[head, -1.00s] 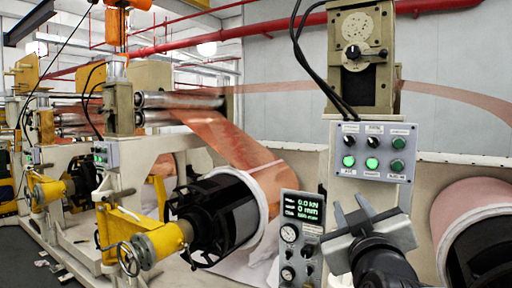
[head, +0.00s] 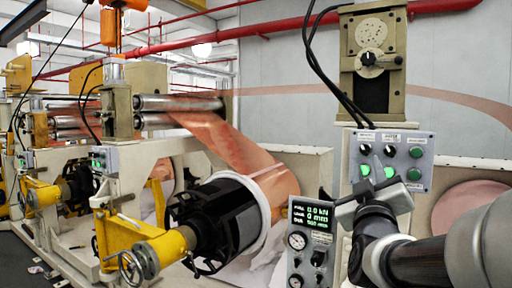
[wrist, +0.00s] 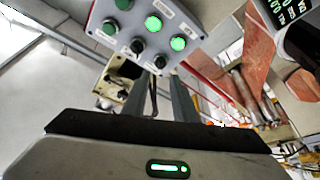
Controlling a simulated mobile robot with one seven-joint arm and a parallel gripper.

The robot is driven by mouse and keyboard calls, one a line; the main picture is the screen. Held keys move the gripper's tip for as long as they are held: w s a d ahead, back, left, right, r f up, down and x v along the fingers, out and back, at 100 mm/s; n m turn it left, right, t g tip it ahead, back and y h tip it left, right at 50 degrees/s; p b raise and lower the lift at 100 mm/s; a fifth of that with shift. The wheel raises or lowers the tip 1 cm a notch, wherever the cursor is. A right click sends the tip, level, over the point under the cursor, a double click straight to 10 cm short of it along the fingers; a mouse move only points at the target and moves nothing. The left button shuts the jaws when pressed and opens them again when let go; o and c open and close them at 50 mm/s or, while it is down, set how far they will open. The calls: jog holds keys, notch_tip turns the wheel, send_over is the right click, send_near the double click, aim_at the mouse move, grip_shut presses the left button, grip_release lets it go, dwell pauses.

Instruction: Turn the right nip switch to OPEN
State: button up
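The grey switch panel (head: 424,186) stands right of centre in the head view. Its top row has a left black switch (head: 365,149), a second black switch (head: 389,150) to its right, and a green button (head: 416,152). Lit green lamps sit below the switches. The panel (wrist: 100,18) appears upside down in the wrist view. My gripper (head: 364,180) is in front of the panel's lower left, partly covering its lower edge. In the wrist view my gripper's (wrist: 161,78) two fingers are apart and empty, pointing towards the panel near a black switch (wrist: 160,62). Labels are too small to read.
A gauge box with a green display (head: 312,216) stands left of my gripper. A tan column unit with a round dial (head: 372,35) rises above the panel, with black cables beside it. A copper foil roll (head: 280,185) lies to the left.

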aim_at(365, 152)
jog(key=p+x, duration=0.1)
jog(key=x, duration=0.7)
jog(key=shift+c, duration=0.5)
grip_shut()
